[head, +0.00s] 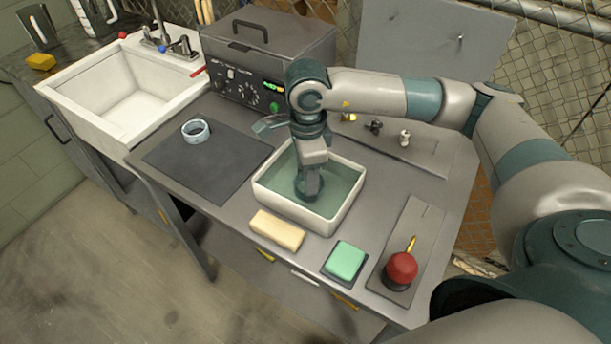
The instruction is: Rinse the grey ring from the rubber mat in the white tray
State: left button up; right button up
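The grey ring (196,138), pale with a bluish tint, lies on the dark rubber mat (205,178) at the left of the bench. The white tray (277,205) stands to the right of the mat and holds greenish liquid. My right gripper (309,192) points down into the tray, well to the right of the ring. Its fingertips are small and dark here, so I cannot tell whether they are open or shut, or whether they touch the liquid. My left gripper is not in view.
A tan block (277,230), a green pad (346,260) and a red knob (401,268) line the bench's front. A control box (262,70) stands behind the tray. A white sink (125,100) is at the left. The mat is clear around the ring.

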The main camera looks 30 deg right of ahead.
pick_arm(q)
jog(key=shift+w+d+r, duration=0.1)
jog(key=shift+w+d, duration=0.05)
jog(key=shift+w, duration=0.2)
pick_arm(e)
jog(key=shift+f, duration=0.1)
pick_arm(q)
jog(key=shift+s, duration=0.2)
pick_arm(e)
jog(key=shift+s, duration=0.1)
jog(key=shift+s+d+b, duration=0.35)
jog(key=shift+s+b, duration=0.05)
jog(key=shift+s, duration=0.1)
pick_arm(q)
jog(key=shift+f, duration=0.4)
pick_arm(e)
jog(key=shift+s, duration=0.1)
